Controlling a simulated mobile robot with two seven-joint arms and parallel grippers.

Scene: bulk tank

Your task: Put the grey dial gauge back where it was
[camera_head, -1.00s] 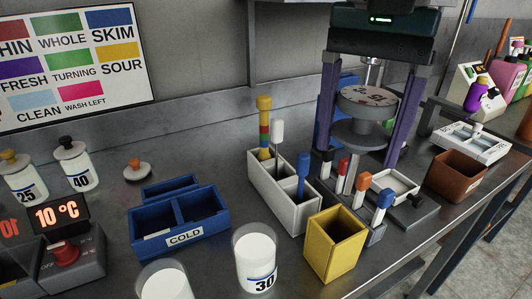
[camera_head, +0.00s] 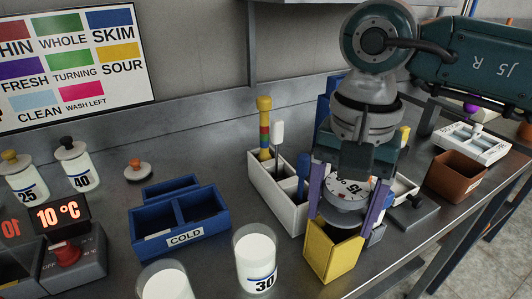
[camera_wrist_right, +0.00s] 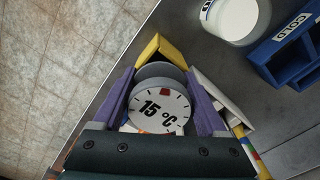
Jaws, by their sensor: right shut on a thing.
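The grey dial gauge (camera_head: 349,196) has a round white face marked 15 °C. It is held between the purple fingers of my right gripper (camera_head: 342,224), which is shut on it. In the head view the gauge's lower part overlaps the mouth of the open yellow box (camera_head: 331,252). I cannot tell whether it reaches inside. In the right wrist view the gauge (camera_wrist_right: 158,106) lies between the fingers, with the yellow box's rim (camera_wrist_right: 152,46) just beyond it. My left gripper is not in view.
A white divided holder (camera_head: 280,198) with upright tools stands close to the left of the gripper. A blue COLD box (camera_head: 180,235) and a milk glass (camera_head: 255,265) stand further left. A brown box (camera_head: 455,178) is at the right, near the bench edge.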

